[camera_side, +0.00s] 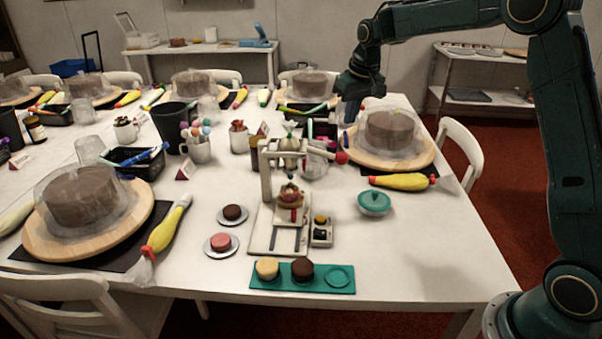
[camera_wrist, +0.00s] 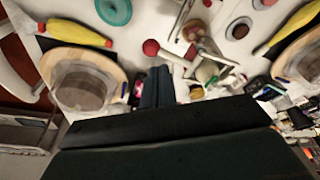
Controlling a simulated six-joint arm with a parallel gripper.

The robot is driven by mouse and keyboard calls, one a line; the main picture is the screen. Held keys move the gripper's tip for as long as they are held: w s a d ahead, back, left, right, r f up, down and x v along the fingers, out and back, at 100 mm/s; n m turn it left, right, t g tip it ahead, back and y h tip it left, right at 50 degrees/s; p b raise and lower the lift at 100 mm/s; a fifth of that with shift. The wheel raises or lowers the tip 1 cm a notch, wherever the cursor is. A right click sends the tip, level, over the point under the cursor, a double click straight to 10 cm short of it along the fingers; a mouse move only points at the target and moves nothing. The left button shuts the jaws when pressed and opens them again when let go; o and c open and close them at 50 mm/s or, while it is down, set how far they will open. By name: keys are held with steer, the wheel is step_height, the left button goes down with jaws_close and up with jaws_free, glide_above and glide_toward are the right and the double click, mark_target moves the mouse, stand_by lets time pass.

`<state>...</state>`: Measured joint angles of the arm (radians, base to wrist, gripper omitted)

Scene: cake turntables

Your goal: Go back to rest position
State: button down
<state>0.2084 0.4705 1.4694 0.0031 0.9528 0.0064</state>
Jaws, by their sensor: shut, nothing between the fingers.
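My gripper (camera_side: 350,108) hangs over the far right part of the white table, held by my dark green arm coming in from the right. Its fingers are shut with nothing between them. In the wrist view the closed fingers (camera_wrist: 157,87) point out over the table. The nearest things in the side view are a covered chocolate cake (camera_side: 388,128) on a wooden turntable (camera_side: 412,160), to the right of and below the gripper.
A yellow piping bag (camera_side: 402,181) lies near the right cake. The front right tabletop is clear.

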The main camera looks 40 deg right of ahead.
steer(key=s+a+r+n+t, duration=0.1)
steer(key=s+a+r, duration=0.35)
steer(key=s, duration=0.35)
steer(key=s+a+r, duration=0.3)
steer(key=s+r, duration=0.2)
steer(key=s, duration=0.4)
steer(key=s+a+f+t, duration=0.1)
steer(key=s+a+f, duration=0.1)
steer(key=s, duration=0.7)
steer(key=s+a+f+n, duration=0.1)
steer(key=s+f, duration=0.1)
steer(key=s, duration=0.7)
steer(key=shift+s+a+f+n+t+y, duration=0.2)
steer(key=shift+a+f+n+t+y, duration=0.1)
steer(key=shift+a+t, duration=0.1)
